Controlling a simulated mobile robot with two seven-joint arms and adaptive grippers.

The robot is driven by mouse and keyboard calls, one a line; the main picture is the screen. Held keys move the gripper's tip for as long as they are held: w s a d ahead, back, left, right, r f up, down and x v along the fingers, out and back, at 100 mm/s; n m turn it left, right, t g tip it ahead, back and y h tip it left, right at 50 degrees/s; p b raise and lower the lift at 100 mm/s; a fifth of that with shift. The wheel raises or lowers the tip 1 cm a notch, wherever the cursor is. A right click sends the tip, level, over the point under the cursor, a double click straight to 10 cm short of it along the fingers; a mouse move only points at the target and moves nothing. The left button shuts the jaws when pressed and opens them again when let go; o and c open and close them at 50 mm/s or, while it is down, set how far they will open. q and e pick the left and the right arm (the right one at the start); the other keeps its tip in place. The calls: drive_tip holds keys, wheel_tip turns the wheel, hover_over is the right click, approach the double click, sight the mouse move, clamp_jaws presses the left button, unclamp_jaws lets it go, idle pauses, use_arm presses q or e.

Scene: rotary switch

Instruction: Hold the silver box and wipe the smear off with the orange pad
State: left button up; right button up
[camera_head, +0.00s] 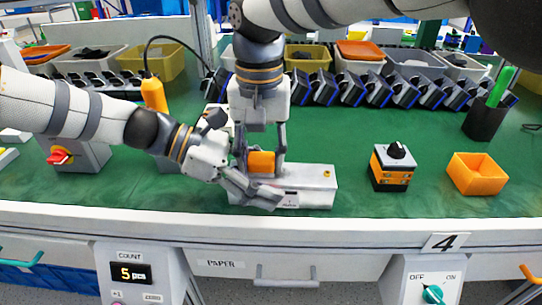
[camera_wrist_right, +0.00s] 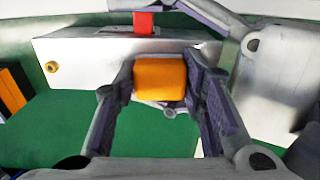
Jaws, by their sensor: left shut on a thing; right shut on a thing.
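The silver box (camera_head: 316,184) lies on the green bench top near its front edge, with a small yellow button on top. It fills the upper part of the right wrist view (camera_wrist_right: 85,65), where a red patch marks its front. My left gripper (camera_head: 268,197) is shut on the box's left end. My right gripper (camera_head: 264,165) points down and is shut on the orange pad (camera_head: 261,162); the pad also shows between its fingers in the wrist view (camera_wrist_right: 160,78). The pad is at the box's rear left; I cannot tell whether it touches. I cannot make out a smear.
Right of the box stand a black and orange rotary switch (camera_head: 393,165) and an open orange bin (camera_head: 477,174). A dark cup (camera_head: 485,121) with a green marker is behind them. Bins and a row of dark parts line the back.

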use_arm(q)
drive_tip(key=shift+f, duration=0.1)
use_arm(e)
drive_tip(key=shift+r, duration=3)
drive_tip(key=shift+r, duration=0.1)
drive_tip(key=shift+r, duration=1.4)
drive_tip(key=shift+f, duration=0.1)
drive_tip(key=shift+f, duration=3.45)
drive_tip(key=shift+f, duration=1)
